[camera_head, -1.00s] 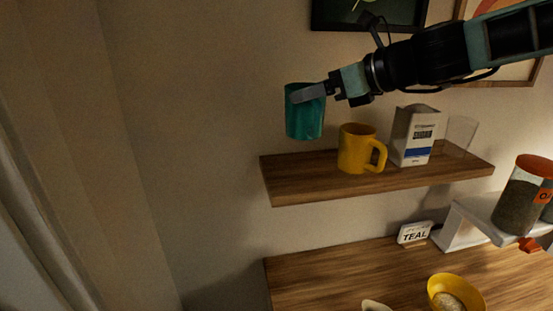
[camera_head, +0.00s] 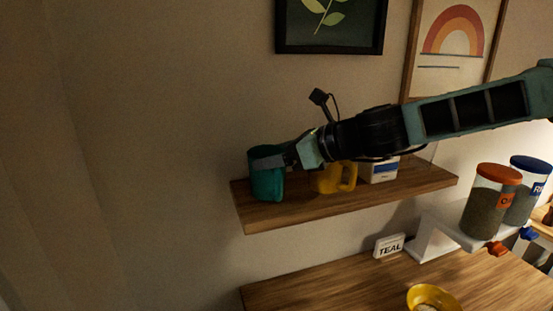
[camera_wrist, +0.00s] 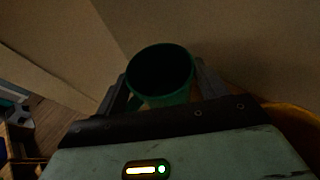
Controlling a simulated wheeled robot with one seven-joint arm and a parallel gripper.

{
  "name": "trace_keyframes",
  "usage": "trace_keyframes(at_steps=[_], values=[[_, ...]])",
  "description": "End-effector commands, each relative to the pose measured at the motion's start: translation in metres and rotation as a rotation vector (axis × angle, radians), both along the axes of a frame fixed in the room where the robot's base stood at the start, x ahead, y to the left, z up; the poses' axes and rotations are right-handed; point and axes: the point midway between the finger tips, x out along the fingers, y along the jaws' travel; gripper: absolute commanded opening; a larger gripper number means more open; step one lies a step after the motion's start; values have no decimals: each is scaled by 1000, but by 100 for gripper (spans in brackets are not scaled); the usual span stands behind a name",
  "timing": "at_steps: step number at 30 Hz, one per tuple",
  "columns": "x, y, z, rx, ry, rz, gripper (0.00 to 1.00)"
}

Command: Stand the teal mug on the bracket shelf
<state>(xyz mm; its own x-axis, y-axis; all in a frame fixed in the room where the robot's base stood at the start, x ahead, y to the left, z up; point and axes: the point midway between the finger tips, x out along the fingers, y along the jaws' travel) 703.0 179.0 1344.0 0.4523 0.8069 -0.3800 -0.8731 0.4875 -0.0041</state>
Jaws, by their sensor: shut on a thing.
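The teal mug (camera_head: 266,187) is upright at the left end of the wooden bracket shelf (camera_head: 330,207). Its base appears at the level of the shelf top, but I cannot tell whether it touches. My gripper (camera_head: 268,163) is shut on the mug's upper part. In the wrist view the mug (camera_wrist: 165,98) sits between my two fingers (camera_wrist: 163,85), with its dark open mouth facing the camera.
A yellow mug (camera_head: 345,180) stands just right of the teal mug, partly behind my arm. A white sugar box (camera_head: 382,171) is farther right.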

Motion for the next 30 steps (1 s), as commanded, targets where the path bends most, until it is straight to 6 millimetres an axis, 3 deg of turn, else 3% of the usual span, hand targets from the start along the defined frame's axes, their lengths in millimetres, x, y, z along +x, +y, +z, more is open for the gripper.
trace_keyframes(at_steps=[15, 16, 18, 30], values=[[0, 1, -13, 1, -1, 1, 24], [0, 1, -12, 1, -1, 1, 77], [0, 1, -12, 1, -1, 1, 93], [-1, -3, -8, -1, -2, -1, 93]])
